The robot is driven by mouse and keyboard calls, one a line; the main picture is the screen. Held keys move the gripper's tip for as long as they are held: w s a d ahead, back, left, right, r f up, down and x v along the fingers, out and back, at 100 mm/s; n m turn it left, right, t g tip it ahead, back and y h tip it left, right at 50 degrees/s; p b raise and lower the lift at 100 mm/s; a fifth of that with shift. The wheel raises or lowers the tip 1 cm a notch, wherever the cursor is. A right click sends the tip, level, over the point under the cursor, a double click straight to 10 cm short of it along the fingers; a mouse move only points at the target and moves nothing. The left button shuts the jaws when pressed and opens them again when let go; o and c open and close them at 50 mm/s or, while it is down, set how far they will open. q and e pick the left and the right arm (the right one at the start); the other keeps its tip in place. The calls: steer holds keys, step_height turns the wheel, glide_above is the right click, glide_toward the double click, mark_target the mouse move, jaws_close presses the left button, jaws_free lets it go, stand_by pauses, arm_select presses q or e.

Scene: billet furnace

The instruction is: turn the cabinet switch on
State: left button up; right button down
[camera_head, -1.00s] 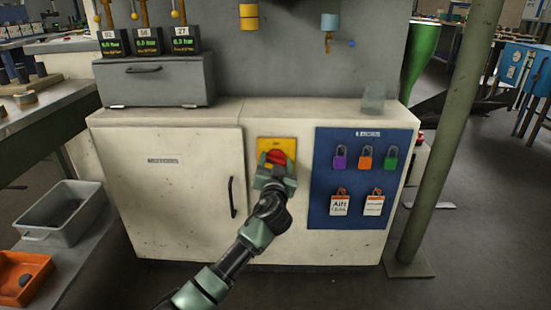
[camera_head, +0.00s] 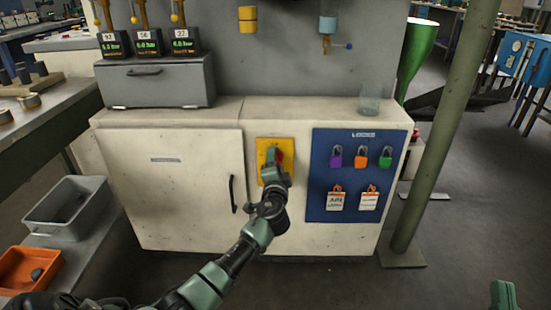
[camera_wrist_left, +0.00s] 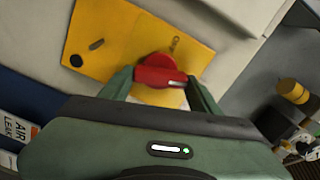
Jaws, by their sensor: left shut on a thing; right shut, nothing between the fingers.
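The cabinet switch is a red knob (camera_head: 280,156) on a yellow plate (camera_head: 263,150) on the white cabinet's front. My left gripper (camera_head: 274,158) is at the knob in the head view and covers much of it. In the left wrist view, the red knob (camera_wrist_left: 160,72) sits between the two green fingers, and the left gripper (camera_wrist_left: 162,88) is shut on it.
Right of the switch is a blue board (camera_head: 325,205) with coloured padlocks and tags. Left is a cabinet door with a black handle (camera_head: 232,194). A green post (camera_head: 440,140) stands at the right. A grey bin (camera_head: 65,210) and an orange tray (camera_head: 25,270) lie left.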

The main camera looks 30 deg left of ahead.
arm_select(q)
steer(key=shift+f+m+p, duration=0.15)
steer(key=shift+m+p, duration=0.65)
steer(key=shift+m, duration=1.2)
arm_select(e)
step_height(320, 180, down, 9)
steer(key=d+g+h, duration=0.1)
steer(key=g, duration=0.4)
steer(key=shift+d+h, duration=0.15)
steer(key=shift+h, duration=0.15)
steer(key=shift+w+f, duration=0.1)
arm_select(q)
steer(key=o, duration=1.4)
steer(key=p+v, duration=0.1)
steer(key=v, duration=0.7)
steer(key=shift+w+p, duration=0.1)
steer(key=shift+p, duration=0.25)
arm_select(e)
steer(key=s+d+f+g+h, duration=0.1)
steer(key=s+d+f+g, duration=0.1)
steer(key=f+g, duration=0.3)
step_height(320, 180, down, 2)
steer(key=shift+s+f, duration=0.1)
steer(key=shift+s, duration=0.8)
